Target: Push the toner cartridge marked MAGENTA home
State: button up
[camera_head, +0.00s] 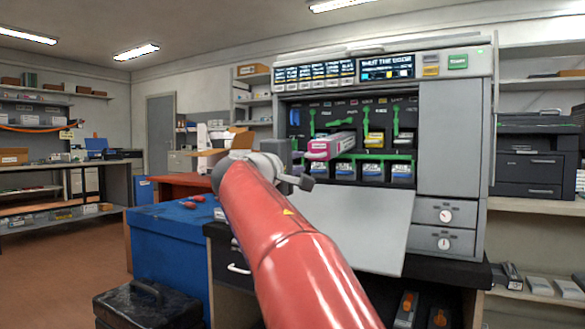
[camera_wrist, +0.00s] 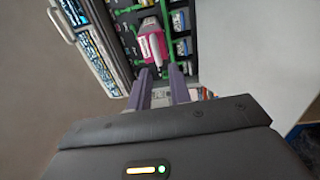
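The magenta toner cartridge (camera_head: 338,144) sticks out of its slot in the upper row of the printer (camera_head: 449,140). Its pink front end faces my gripper. In the wrist view the cartridge (camera_wrist: 148,46) lies just beyond the fingertips, its pale handle pointing toward them. My gripper (camera_head: 304,169) is close to the cartridge's front end, at its left in the head view. In the wrist view my gripper's two fingers (camera_wrist: 160,82) stand apart with nothing held between them. Whether a fingertip touches the cartridge cannot be told. My arm hides part of the area below.
Green levers (camera_head: 367,118) stand by the slots. A yellow cartridge (camera_head: 375,139) is to the right, and several cartridges (camera_head: 373,169) sit in the lower row. The lowered grey door (camera_head: 353,222) slopes out beneath. A blue cabinet (camera_head: 165,248) stands at left.

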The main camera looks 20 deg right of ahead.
aim_at(312, 155)
jog(key=p+x, duration=0.1)
jog(key=x, duration=0.1)
jog(key=p+x, duration=0.1)
jog(key=x, duration=0.2)
jog(key=p+x, duration=0.2)
jog(key=x, duration=0.1)
jog(key=shift+d+r, duration=0.1)
jog(key=shift+r, duration=0.15)
grip_shut()
jog(key=shift+r, duration=0.2)
